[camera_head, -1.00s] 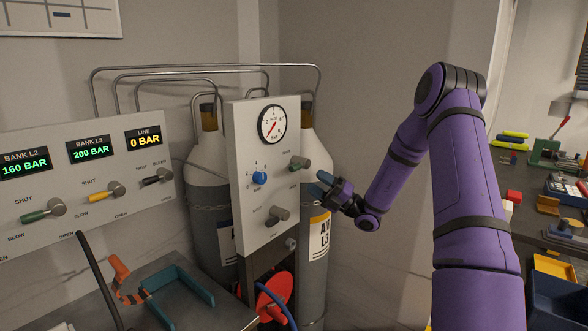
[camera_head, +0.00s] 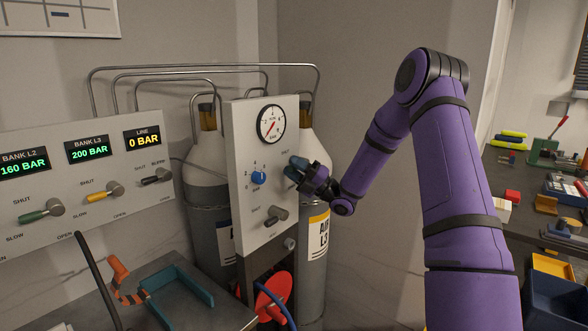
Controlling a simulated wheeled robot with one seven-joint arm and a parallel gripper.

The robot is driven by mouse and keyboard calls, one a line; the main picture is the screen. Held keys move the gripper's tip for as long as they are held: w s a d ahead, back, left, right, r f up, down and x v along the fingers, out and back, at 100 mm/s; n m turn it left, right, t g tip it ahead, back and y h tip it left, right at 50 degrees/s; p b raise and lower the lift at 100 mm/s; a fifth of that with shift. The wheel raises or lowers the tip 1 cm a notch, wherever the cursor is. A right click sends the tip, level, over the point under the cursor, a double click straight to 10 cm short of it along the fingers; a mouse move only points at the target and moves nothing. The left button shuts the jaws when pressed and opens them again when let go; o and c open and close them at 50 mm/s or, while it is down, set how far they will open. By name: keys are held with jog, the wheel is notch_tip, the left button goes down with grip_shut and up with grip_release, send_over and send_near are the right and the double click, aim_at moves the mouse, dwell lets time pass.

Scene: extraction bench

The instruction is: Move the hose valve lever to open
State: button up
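An upright pale panel (camera_head: 262,225) in front of the gas cylinders carries a round gauge, a blue knob and levers. The upper right lever, with a green handle under a small SHUT label, was visible earlier and is now hidden behind my gripper. My gripper (camera_head: 292,167), with blue-teal fingertips, is at that lever's place on the panel. I cannot tell whether its fingers touch or close around the handle. A lower grey lever (camera_head: 276,215) stays visible below it. The labels are too small to tell which lever is the hose valve.
A white gauge (camera_head: 271,124) and a blue knob (camera_head: 259,178) sit close to my gripper. A bank panel (camera_head: 90,210) with several levers stands left; its LINE display (camera_head: 143,138) reads 0 BAR. A red reel (camera_head: 274,297) with blue hose is below. Cylinders stand behind.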

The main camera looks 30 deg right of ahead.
jog(key=c, duration=0.5)
jog(key=shift+o, duration=0.2)
jog(key=shift+f, duration=0.1)
jog(key=n+g, duration=0.1)
jog(key=n, duration=0.1)
jog(key=f+n+g, duration=0.1)
jog(key=n, duration=0.1)
jog(key=n+g, duration=0.1)
jog(key=shift+d+f+n+g, duration=0.2)
jog(key=shift+f+n+g, duration=0.1)
jog(key=shift+n+g, duration=0.1)
jog(key=f+n+g+h, duration=0.1)
jog(key=n, duration=0.1)
jog(key=d+n+g+h, duration=0.1)
jog(key=n, duration=0.2)
jog(key=w+d+f+n+g+h, duration=0.1)
jog(key=n+g+h, duration=0.1)
jog(key=n, duration=0.1)
jog(key=shift+d+f, duration=0.2)
jog(key=shift+f, duration=0.1)
jog(key=shift+w+d+f+n+g+h, duration=0.1)
jog(key=shift+w+d+n+g+h, duration=0.1)
jog(key=shift+d+n+h, duration=0.4)
jog(key=shift+w+d+f+n+g+h, duration=0.1)
jog(key=shift+w+d+n+h, duration=0.15)
jog(key=shift+n+h, duration=0.6)
jog(key=shift+d, duration=0.1)
